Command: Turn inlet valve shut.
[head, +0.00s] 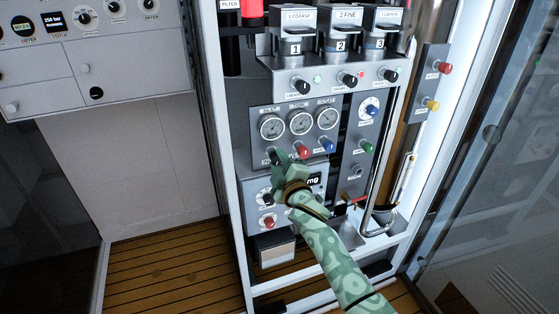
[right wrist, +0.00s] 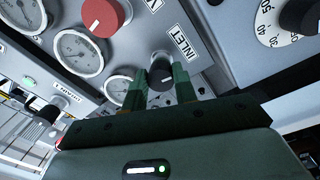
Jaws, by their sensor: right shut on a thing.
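The inlet valve is a dark round knob (right wrist: 161,64) on the grey panel, beside a white INLET label (right wrist: 182,40) in the right wrist view. My right gripper (right wrist: 166,82) has its two green fingers on either side of this knob and is shut on it. In the head view my right gripper (head: 283,158) reaches up to the lower left of the gauge panel and hides most of the knob there. The knob's exact turn is hard to read. My left gripper is in neither view.
Pressure gauges (head: 300,123) sit above the knobs. A red knob (head: 303,151) and a blue knob (head: 326,145) are close to the right of my gripper. Numbered filter units (head: 341,45) stand above. A bent metal handle (head: 378,228) and cabinet frame are at the lower right.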

